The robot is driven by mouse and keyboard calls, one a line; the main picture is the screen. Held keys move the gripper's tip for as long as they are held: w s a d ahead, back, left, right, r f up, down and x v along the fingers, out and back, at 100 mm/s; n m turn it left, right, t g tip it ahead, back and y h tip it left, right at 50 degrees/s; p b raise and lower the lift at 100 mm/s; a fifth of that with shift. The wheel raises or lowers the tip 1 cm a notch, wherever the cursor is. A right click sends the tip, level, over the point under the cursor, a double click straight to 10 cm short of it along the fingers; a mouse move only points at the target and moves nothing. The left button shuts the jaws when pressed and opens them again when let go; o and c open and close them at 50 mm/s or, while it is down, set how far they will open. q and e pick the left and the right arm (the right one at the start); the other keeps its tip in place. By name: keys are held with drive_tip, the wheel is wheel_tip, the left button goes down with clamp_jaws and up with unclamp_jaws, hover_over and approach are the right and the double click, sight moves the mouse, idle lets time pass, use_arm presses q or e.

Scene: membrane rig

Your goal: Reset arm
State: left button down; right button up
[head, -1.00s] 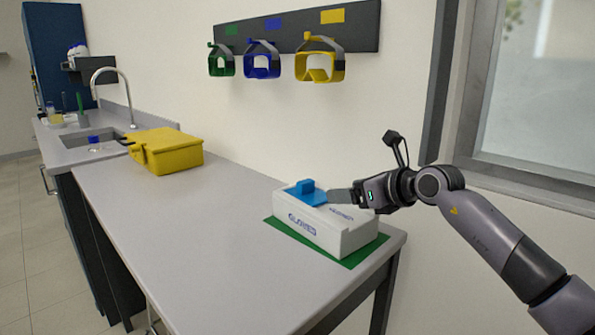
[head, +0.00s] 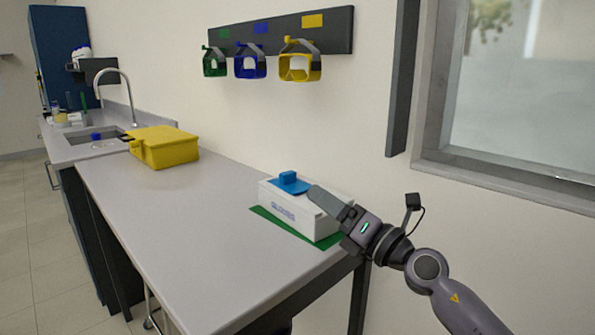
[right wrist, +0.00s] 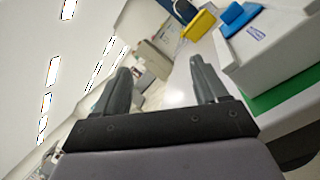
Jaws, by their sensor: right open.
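My right gripper (head: 318,198) comes in from the right in the head view, in front of the right end of a white box (head: 284,208). In the right wrist view my right gripper (right wrist: 160,85) is open, with nothing between its fingers. The white box also shows there (right wrist: 268,50), off to the right of the fingers. A blue piece with a raised block (head: 289,182) sits on top of the box. The box stands on a green mat (head: 325,242). My left gripper is not in view.
A yellow case (head: 165,148) lies on the grey bench (head: 180,220), near the sink and tap (head: 112,85). The bench between the case and the white box is clear.

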drive_tip(key=s+d+f+m+t+h, duration=0.1)
drive_tip(key=s+d+f+m+h, duration=0.65)
drive_tip(key=m, duration=0.65)
drive_tip(key=s+d+f+m+t+h, duration=0.1)
drive_tip(key=s+d+f+m+h, duration=0.3)
drive_tip(key=d+f+m+h, duration=0.85)
drive_tip(key=s+a+f+m+g+y, duration=0.1)
drive_tip(key=s+f+m+g+y, duration=0.2)
drive_tip(key=s, duration=0.6)
drive_tip(key=s+a+f+m+g+y, duration=0.1)
drive_tip(key=s+f+m+g, duration=0.25)
drive_tip(key=s+g, duration=0.4)
drive_tip(key=s+a+f+m+g+y, duration=0.1)
drive_tip(key=s+f+m+g, duration=0.3)
drive_tip(key=s, duration=0.6)
drive_tip(key=w+a+f+n+t+y+p, duration=0.1)
drive_tip(key=w+a+n+t+y+p, duration=0.1)
drive_tip(key=w+t+p, duration=0.4)
drive_tip(key=shift+a+f+n+t+p, duration=0.25)
drive_tip(key=shift+f+n+t+p, duration=0.1)
drive_tip(key=shift+t+p, duration=0.75)
